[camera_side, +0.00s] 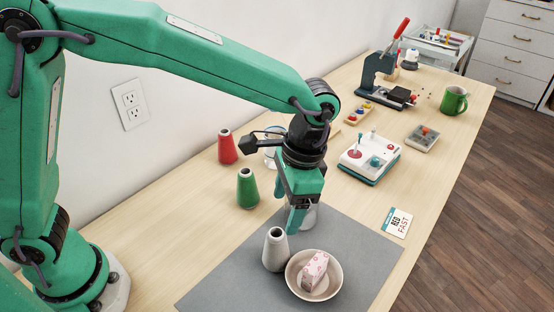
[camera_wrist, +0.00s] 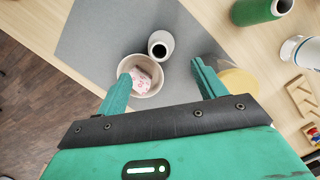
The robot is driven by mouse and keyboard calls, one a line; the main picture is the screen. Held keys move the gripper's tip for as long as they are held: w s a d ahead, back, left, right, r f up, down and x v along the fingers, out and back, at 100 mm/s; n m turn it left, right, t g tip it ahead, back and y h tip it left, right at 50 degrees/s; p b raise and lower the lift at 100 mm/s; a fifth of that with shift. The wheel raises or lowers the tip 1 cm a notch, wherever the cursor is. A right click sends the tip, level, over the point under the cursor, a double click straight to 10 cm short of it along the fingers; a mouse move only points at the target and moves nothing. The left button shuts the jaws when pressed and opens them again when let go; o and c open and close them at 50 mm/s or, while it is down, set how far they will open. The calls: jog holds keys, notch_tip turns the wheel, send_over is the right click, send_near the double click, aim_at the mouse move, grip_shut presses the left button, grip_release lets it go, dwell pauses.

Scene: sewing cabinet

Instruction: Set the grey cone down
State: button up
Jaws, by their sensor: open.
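The grey cone (camera_side: 275,252) stands upright on the grey mat (camera_side: 345,238), just left of the bowl, in the side view. In the wrist view the cone (camera_wrist: 160,45) is seen from above, showing its dark top hole, beyond the fingertips. My gripper (camera_side: 296,216) is open and empty, above the back of the mat, behind and slightly right of the cone. In the wrist view its two fingers (camera_wrist: 162,72) are spread wide, with nothing between the tips, and apart from the cone.
A bowl (camera_side: 290,273) holding a pink patterned block (camera_side: 314,268) sits beside the cone. A pale round jar (camera_wrist: 240,82) stands close to my right finger. Green (camera_side: 247,190) and red (camera_side: 227,148) cones stand behind left. The front left mat is clear.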

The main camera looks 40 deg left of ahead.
jog(key=shift+a+r, duration=0.3)
jog(key=shift+a, duration=0.1)
jog(key=s+a+r+n+t, duration=0.2)
jog(key=s+a+r, duration=0.1)
jog(key=a, duration=0.4)
jog(key=s+a+r+n+t, duration=0.2)
jog(key=s+a, duration=0.2)
jog(key=a, duration=0.4)
jog(key=s+a+r+n+t+h, duration=0.1)
jog(key=s+a+r+n+t, duration=0.2)
jog(key=a, duration=0.5)
jog(key=shift+s+a+r, duration=0.25)
jog(key=shift+s+r, duration=0.1)
jog(key=shift+s, duration=0.05)
jog(key=shift+o, duration=0.2)
jog(key=shift+s+a+f, duration=0.1)
jog(key=shift+s+a, duration=0.1)
jog(key=shift+s, duration=0.05)
